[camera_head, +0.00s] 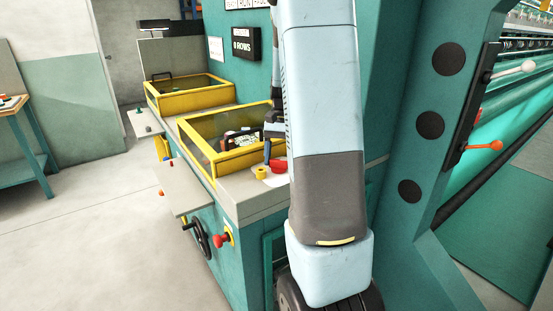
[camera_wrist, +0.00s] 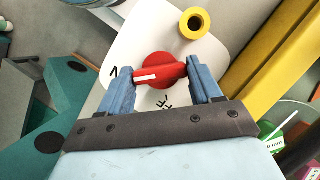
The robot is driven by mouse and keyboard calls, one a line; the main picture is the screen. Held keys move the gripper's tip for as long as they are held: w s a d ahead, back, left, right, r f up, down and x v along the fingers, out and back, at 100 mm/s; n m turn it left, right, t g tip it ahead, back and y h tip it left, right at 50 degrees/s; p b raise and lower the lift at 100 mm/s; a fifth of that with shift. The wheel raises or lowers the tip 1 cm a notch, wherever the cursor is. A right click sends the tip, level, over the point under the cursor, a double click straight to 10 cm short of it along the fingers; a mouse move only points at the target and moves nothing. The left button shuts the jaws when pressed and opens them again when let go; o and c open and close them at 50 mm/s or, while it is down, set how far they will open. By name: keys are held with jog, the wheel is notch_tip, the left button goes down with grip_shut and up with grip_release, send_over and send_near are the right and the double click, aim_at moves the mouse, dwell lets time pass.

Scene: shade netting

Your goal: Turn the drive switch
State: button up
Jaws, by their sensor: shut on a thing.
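The drive switch (camera_wrist: 160,71) is a red round knob with a raised grip bar and a white pointer line, on a white plate (camera_wrist: 125,47) with dark marks. In the wrist view my gripper (camera_wrist: 162,76) is shut on the knob's bar, one blue finger at each end. The white line lies toward the left finger, near a mark on the left of the plate. In the head view the red knob (camera_head: 279,166) shows on the bench top beside my arm, which hides much of that area. One blue finger shows there.
A yellow ring-shaped part (camera_wrist: 195,23) stands on the plate close to the knob. A yellow-framed bin (camera_head: 213,162) borders the switch area. Below are a black handwheel (camera_head: 197,240) and a red knob on yellow (camera_head: 222,240). Open floor lies to the left.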

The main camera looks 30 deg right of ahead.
jog(key=o, duration=1)
jog(key=shift+o, duration=0.2)
jog(key=shift+r, duration=0.2)
jog(key=v, duration=1.3)
jog(key=shift+r, duration=0.2)
jog(key=s+a+r+n+t+h, duration=0.2)
jog(key=s+a+n+t, duration=0.6)
jog(key=s+a, duration=1.2)
jog(key=shift+s+a+r+n+t+h, duration=0.2)
jog(key=shift+s+a+n+t+h, duration=0.3)
jog(key=shift+s, duration=0.45)
